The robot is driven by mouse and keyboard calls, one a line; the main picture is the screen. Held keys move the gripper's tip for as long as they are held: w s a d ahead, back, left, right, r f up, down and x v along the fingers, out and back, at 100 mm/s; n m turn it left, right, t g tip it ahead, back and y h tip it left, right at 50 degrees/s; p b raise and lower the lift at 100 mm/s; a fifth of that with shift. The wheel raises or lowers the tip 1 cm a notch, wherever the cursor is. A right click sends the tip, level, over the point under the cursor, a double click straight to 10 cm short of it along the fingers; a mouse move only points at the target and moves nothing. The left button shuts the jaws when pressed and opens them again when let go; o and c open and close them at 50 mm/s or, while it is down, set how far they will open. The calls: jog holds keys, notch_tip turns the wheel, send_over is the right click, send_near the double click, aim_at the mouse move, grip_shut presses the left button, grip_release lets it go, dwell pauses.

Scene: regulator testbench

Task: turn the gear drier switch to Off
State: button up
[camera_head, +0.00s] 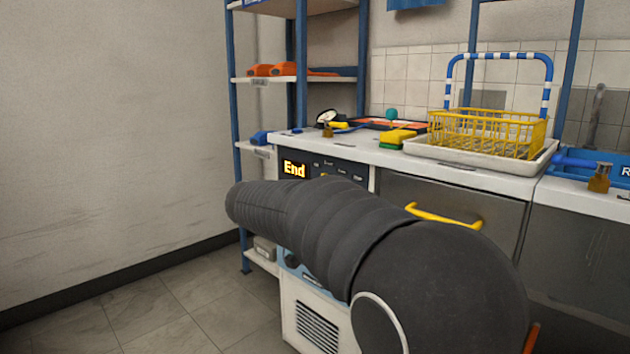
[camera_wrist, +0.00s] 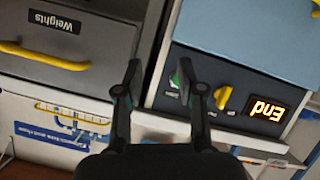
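A dark control panel (camera_head: 345,172) under the counter has a lit orange "End" display (camera_head: 294,169). In the wrist view the display (camera_wrist: 267,110) appears upside down. Beside it are a yellow knob (camera_wrist: 222,97) and a green part (camera_wrist: 174,79). Small labels on the panel are too small to read, so I cannot tell which control is marked as the gear drier switch. My gripper (camera_wrist: 158,67) is open and empty, its right finger overlapping the panel near the green part in that view. My arm hides the gripper in the head view.
A drawer marked Weights (camera_wrist: 53,22) has a yellow handle. A white vented unit (camera_head: 318,320) stands below the panel. The counter (camera_head: 400,157) holds a yellow dish rack (camera_head: 488,134) in a white tray and a yellow-green sponge (camera_head: 397,138). Floor at left is clear.

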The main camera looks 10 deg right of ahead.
jog(key=w+a+r+m+t+h, duration=0.3)
jog(key=w+a+t, duration=0.1)
jog(key=w+a, duration=0.7)
jog(key=p+x, duration=0.2)
jog(key=x, duration=1.1)
jog(key=shift+d+f, duration=0.2)
jog(key=shift+d, duration=0.3)
grip_shut()
